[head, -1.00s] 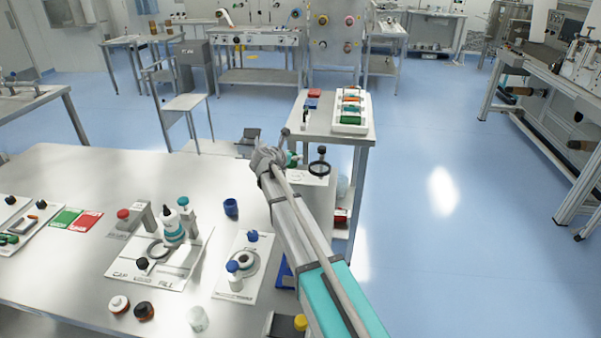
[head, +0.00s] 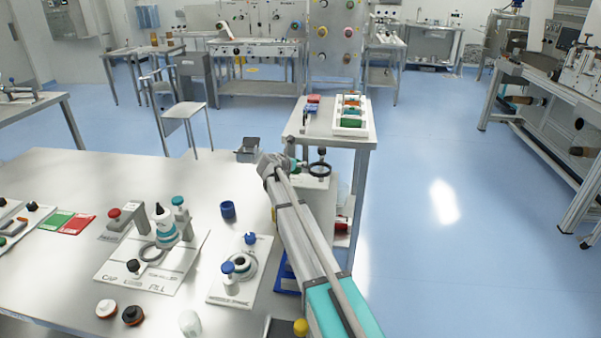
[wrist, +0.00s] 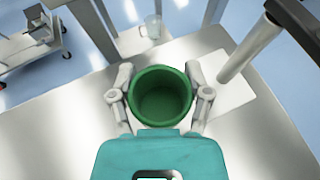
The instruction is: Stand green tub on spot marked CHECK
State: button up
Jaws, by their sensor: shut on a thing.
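The green tub (wrist: 160,95) is between the two fingers of my gripper (wrist: 160,98) in the wrist view, its round open mouth facing the camera and its inside looking empty. The fingers close on it from both sides. A white plate (wrist: 232,92) lies on the metal surface beside the tub in the wrist view. I cannot read a CHECK mark in either view.
The side table (head: 350,141) holds a white tray of coloured items. Fixtures and a white bottle (head: 163,228) crowd the near metal table (head: 90,178).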

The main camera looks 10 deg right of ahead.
aim_at(298, 170)
jog(key=shift+w+d+f+b, duration=0.15)
jog(key=shift+w+f+b, duration=0.35)
jog(key=shift+f+b, duration=0.25)
jog(key=shift+s+f+b, duration=0.1)
jog(key=shift+f+b, duration=1.2)
jog(key=shift+f, duration=0.15)
jog(key=o, duration=0.9)
jog(key=shift+o, duration=0.2)
jog(key=shift+r, duration=0.3)
jog(key=p+v, duration=0.4)
jog(key=v, duration=0.7)
jog(key=shift+s+r+p, duration=0.1)
jog(key=shift+s+p, duration=0.1)
jog(key=shift+p, duration=0.1)
jog(key=shift+s+a, duration=0.25)
